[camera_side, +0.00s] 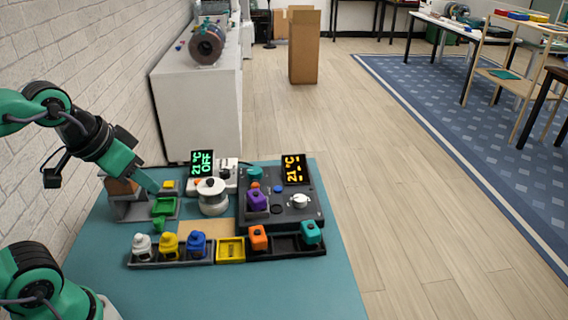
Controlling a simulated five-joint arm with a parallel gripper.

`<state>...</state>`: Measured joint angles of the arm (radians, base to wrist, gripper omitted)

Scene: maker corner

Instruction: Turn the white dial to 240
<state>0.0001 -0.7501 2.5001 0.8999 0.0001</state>
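A small white knob (299,201), which looks like a dial, sits on the right part of a dark panel (315,215). I cannot read any marks around it. An orange display (294,170) at the panel's back reads 21 °C with dashes below. A green display (202,162) behind the round white device reads 21 °C and OFF. My gripper (152,187) points down at the left, above a grey stand with a green part, well apart from the white knob. I cannot tell whether its fingers are open or shut, and nothing clearly shows between them.
A round white device (213,198) stands between my gripper and the panel. A purple block (257,200) sits on the panel. A front rack (172,258) holds white, yellow and blue items; an orange block (258,238) and a teal block (311,233) are right of it. The front of the teal table (250,295) is clear.

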